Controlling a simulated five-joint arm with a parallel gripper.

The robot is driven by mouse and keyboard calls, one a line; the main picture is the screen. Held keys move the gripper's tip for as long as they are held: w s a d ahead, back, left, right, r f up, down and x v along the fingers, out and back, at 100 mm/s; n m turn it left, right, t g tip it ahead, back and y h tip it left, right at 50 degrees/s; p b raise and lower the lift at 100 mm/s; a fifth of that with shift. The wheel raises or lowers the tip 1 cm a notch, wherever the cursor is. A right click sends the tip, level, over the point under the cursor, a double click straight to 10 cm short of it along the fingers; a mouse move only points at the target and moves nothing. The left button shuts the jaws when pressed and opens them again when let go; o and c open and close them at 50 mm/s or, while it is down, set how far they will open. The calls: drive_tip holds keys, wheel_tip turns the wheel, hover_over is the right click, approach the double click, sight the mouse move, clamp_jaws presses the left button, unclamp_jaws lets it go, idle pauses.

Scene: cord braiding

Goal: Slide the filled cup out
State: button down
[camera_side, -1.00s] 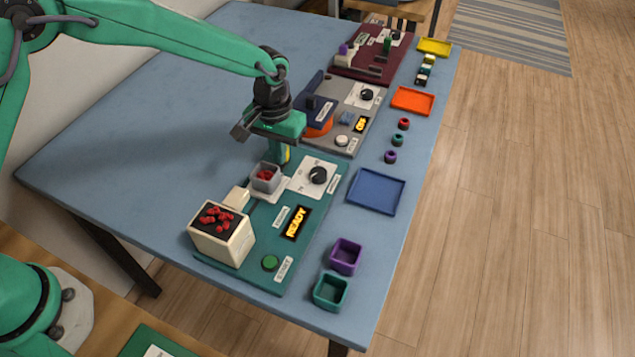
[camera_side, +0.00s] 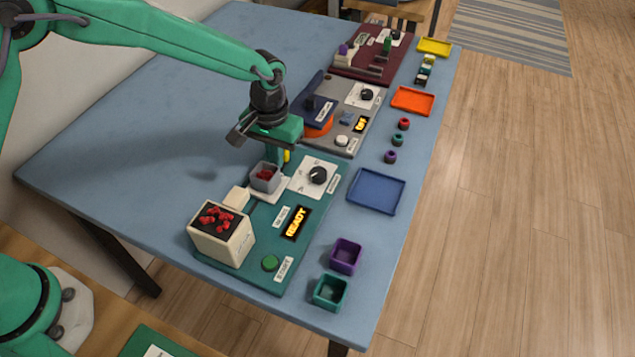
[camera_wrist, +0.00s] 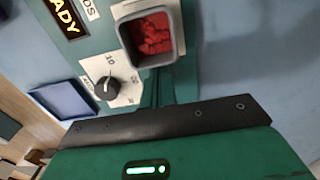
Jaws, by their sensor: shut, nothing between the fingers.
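The filled cup (camera_side: 264,180) is a grey square cup with red pieces inside, standing upright on a small white pad (camera_side: 268,196) at the back of the teal station board (camera_side: 262,240). The cup also shows from above in the wrist view (camera_wrist: 152,38). My gripper (camera_side: 275,160) is shut and empty, pointing down just behind the cup's far side. From these views I cannot tell whether its fingers touch the cup.
On the teal board are a cream hopper of red pieces (camera_side: 222,236), a dial (camera_side: 318,175), a READY display (camera_side: 296,222) and a green button (camera_side: 270,263). A blue tray (camera_side: 376,191) lies to the right. The blue table left of the cup is clear.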

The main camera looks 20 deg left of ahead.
drive_tip(key=shift+r, duration=0.1)
wheel_tip(320, 180, up, 11)
idle(1.0)
drive_tip(key=s+a+r+t, duration=0.3)
drive_tip(key=s+a+r, duration=0.6)
drive_tip(key=a+r, duration=0.3)
drive_tip(key=s+a+f+t, duration=0.1)
drive_tip(key=s+a, duration=0.4)
drive_tip(key=s, duration=0.2)
drive_tip(key=s+a+f+t, duration=0.1)
drive_tip(key=s+a, duration=0.3)
drive_tip(key=s, duration=0.3)
drive_tip(key=shift+s+a+t, duration=0.2)
drive_tip(key=shift+a+t, duration=0.1)
drive_tip(key=shift+a, duration=0.1)
